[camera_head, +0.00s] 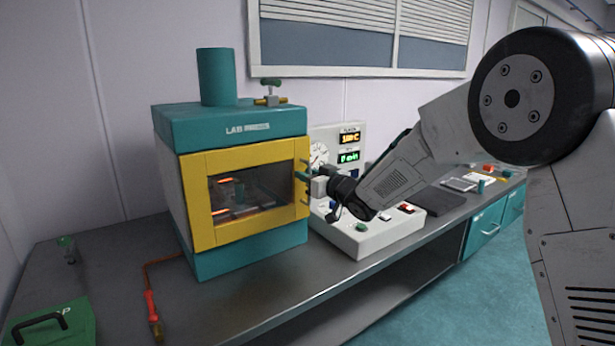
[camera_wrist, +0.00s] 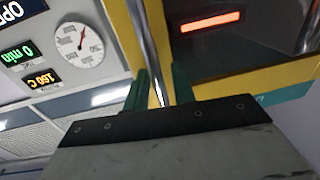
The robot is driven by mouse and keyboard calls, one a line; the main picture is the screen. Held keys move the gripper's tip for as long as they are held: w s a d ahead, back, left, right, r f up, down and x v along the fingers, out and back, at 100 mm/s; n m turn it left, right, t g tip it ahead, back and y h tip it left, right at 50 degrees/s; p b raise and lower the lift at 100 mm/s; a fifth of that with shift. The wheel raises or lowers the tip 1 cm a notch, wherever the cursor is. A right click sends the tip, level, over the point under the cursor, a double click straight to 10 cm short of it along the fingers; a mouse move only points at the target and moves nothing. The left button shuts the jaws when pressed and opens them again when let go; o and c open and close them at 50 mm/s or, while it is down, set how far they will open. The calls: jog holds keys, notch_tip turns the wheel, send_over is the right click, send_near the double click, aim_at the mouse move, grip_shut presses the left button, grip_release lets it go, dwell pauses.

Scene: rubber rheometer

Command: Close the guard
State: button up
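The guard (camera_head: 197,201) is a yellow-framed door with a dark window on the front of the teal and white lab machine. In the head view it lies across the machine's front and looks shut or nearly so; a small gap cannot be ruled out. Its metal bar handle (camera_wrist: 147,38) stands out from the yellow frame at the right edge. My gripper (camera_wrist: 160,88) has its two green fingers close on either side of this bar and appears shut on it. In the head view my gripper (camera_head: 304,176) is at the guard's right edge, partly hidden by the wrist.
A white control console (camera_head: 350,237) with dial, displays and buttons stands right beside the machine, under my arm. The bench (camera_head: 238,299) before the machine is mostly clear.

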jog(key=shift+d, duration=0.15)
jog(key=v, duration=0.7)
jog(key=shift+s+d, duration=0.15)
jog(key=shift+s, duration=0.15)
